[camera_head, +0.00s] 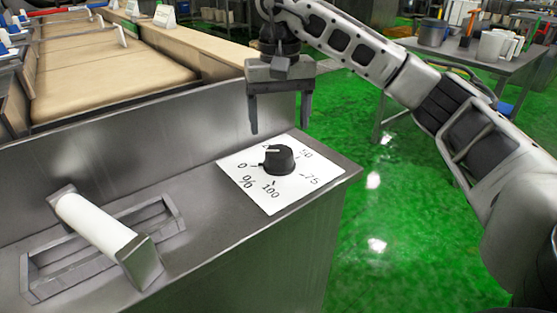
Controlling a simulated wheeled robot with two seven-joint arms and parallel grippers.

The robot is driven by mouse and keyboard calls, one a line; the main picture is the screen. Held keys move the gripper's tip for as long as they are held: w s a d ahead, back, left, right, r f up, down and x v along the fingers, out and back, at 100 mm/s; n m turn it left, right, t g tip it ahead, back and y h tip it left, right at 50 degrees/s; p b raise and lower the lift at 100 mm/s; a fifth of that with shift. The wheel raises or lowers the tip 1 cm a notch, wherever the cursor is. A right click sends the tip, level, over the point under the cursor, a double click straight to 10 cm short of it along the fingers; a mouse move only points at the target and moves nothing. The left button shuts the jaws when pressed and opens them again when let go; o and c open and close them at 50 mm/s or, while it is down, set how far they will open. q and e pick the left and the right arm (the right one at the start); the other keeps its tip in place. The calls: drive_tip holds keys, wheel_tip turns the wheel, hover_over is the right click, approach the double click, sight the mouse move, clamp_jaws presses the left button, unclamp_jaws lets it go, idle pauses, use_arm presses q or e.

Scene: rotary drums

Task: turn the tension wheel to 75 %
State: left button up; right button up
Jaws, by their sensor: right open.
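The tension wheel, a black knob (279,161), sits on a white dial plate (291,193) at the right end of the steel console top. The plate carries the marks 0, 50, 75, 100 and a % sign; another mark behind the knob is mostly hidden. A short white line shows on the knob's top, towards its far left side, away from the 75 mark. My right gripper (280,130) is open and empty, pointing down above the far side of the knob, its two fingers spread wide and apart from it. My left gripper is not in view.
A white roller-shaped handle (95,222) on metal brackets stands over a recessed slot left of the dial. Beige conveyor-like beds (110,75) lie behind the console. A grey table (470,60) with containers stands far right. Green floor is open beyond the console's right edge.

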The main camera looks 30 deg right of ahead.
sight(279, 151)
wheel_tip(279, 151, down, 8)
drive_tip(key=shift+r+b, duration=0.1)
drive_tip(key=shift+b, duration=0.3)
drive_tip(key=shift+c, duration=0.3)
drive_tip(key=c, duration=0.9)
